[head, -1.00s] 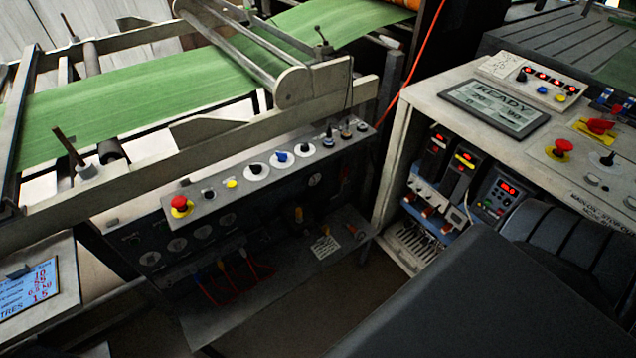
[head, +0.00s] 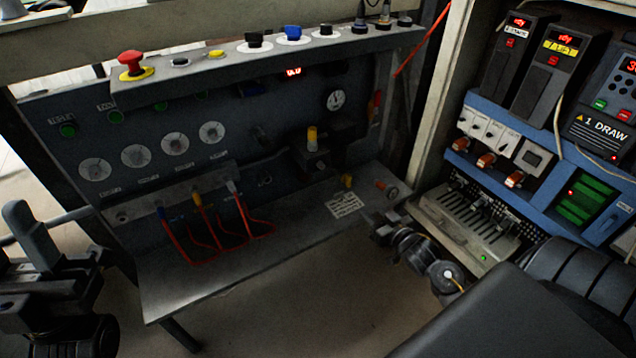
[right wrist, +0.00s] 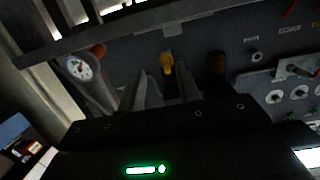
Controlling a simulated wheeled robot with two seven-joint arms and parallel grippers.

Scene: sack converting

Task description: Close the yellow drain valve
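In the right wrist view a yellow handle (right wrist: 167,63) shows beyond and between my fingers. My right gripper (head: 376,220) is just in front of the shelf's right end, its dark fingers hard to see. In the right wrist view the gripper's two fingers (right wrist: 164,88) stand apart with nothing held. My left gripper (head: 45,225) is at the far left, away from the valve.
Red hoses (head: 215,235) loop on the shelf (head: 190,285). A red emergency button (head: 131,66) tops the panel. An electrical cabinet (head: 560,130) stands at the right.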

